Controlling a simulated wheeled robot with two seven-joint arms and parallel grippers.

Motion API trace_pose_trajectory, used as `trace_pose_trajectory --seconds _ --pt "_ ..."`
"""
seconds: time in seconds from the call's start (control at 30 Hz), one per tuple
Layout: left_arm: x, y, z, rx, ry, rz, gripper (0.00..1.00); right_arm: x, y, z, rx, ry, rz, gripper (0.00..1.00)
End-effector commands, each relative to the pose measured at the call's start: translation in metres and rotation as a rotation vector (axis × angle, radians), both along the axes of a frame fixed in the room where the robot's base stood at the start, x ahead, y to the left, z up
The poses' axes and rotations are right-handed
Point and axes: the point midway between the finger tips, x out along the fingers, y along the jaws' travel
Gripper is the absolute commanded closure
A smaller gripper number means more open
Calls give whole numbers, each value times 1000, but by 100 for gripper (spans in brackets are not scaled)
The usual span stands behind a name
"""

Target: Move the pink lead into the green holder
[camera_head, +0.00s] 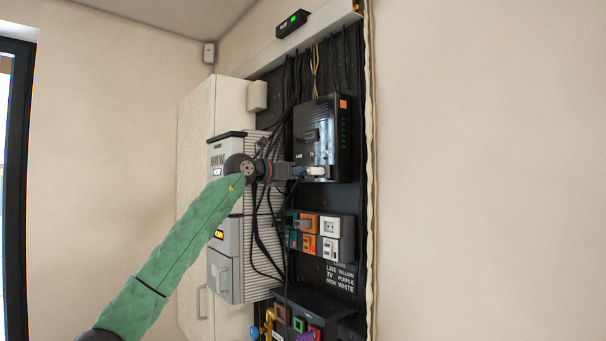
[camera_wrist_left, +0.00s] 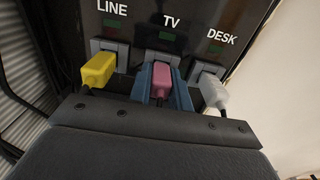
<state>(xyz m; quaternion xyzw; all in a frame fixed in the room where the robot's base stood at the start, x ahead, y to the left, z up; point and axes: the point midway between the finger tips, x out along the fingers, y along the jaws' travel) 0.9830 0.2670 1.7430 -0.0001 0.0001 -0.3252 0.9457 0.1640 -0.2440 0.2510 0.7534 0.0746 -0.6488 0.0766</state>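In the left wrist view the pink lead (camera_wrist_left: 161,82) sits at the port labelled TV, its cable running down toward me. My left gripper (camera_wrist_left: 163,88) has its blue fingers on both sides of the pink plug, with no clear gap. In the head view my left gripper (camera_head: 298,172) reaches the lower front of the black box; the pink lead is hard to make out there. A small green holder (camera_head: 298,324) shows low on the board, beside other coloured holders. My right gripper is not in view.
A yellow lead (camera_wrist_left: 98,70) at LINE and a white lead (camera_wrist_left: 213,91) at DESK sit close on either side. Below the black box (camera_head: 318,120) is a panel of coloured sockets (camera_head: 320,233). Dark cables (camera_head: 262,240) hang left of it. The right wall is bare.

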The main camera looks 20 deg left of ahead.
Motion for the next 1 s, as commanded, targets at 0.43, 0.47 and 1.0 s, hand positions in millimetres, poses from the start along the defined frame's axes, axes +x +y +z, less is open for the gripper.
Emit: trace_pose_trajectory --seconds 0.43,0.47,1.0 --pt "-2 2 -1 -1 -1 0 100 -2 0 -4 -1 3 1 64" --pt "-3 3 -1 -1 -1 1 100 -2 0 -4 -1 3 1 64" --pt "-17 13 -5 0 -1 0 100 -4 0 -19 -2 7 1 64"
